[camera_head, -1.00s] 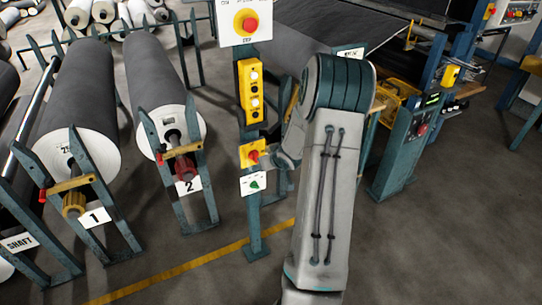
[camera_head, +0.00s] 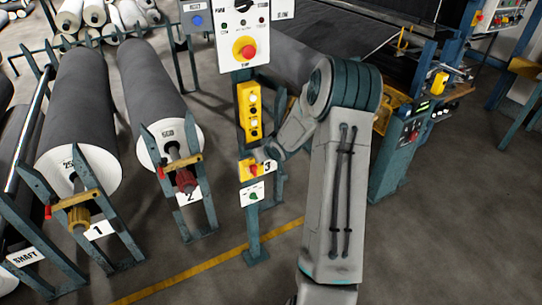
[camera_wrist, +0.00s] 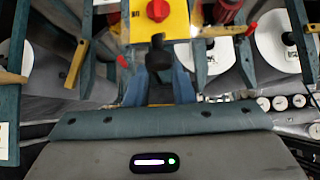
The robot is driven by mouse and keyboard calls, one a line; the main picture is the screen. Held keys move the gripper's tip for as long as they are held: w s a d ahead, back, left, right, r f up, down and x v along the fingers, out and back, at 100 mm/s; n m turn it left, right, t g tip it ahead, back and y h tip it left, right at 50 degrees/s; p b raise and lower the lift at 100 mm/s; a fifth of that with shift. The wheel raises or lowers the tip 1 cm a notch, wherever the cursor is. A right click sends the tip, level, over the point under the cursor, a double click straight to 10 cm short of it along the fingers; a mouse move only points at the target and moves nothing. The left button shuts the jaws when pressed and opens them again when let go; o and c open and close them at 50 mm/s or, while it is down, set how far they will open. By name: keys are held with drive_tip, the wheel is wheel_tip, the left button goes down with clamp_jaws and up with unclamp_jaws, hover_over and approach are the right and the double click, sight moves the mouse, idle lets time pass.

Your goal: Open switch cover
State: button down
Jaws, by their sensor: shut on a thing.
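A yellow switch box (camera_head: 250,170) with a red knob sits low on the blue post in the head view. In the wrist view its yellow face (camera_wrist: 174,25) and red knob (camera_wrist: 157,10) show at the top centre. My gripper (camera_wrist: 158,70) is just in front of the yellow face, its blue fingers shut on a small dark piece (camera_wrist: 157,49). I cannot tell whether this piece is the switch cover or how it joins the box. In the head view my wrist reaches the box from the right, and the fingers are too small to make out.
A yellow button box (camera_head: 249,110) and a white panel with a red stop button (camera_head: 244,48) are above on the post. A white plate with a green mark (camera_head: 254,195) is below. Large grey rolls (camera_head: 80,110) stand at left on blue stands. Floor is free at lower right.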

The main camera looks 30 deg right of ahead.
drive_tip(key=shift+w+r, duration=0.25)
drive_tip(key=shift+w, duration=0.05)
drive_tip(key=c, duration=1.2)
unclamp_jaws()
drive_tip(key=shift+a+f, duration=0.1)
drive_tip(key=shift+f, duration=0.1)
drive_tip(key=shift+s+r, duration=0.1)
drive_tip(key=shift+s+r, duration=0.15)
drive_tip(key=shift+s, duration=0.05)
drive_tip(key=shift+p+v, duration=1.6)
drive_tip(key=shift+v, duration=5)
drive_tip(key=shift+w, duration=0.1)
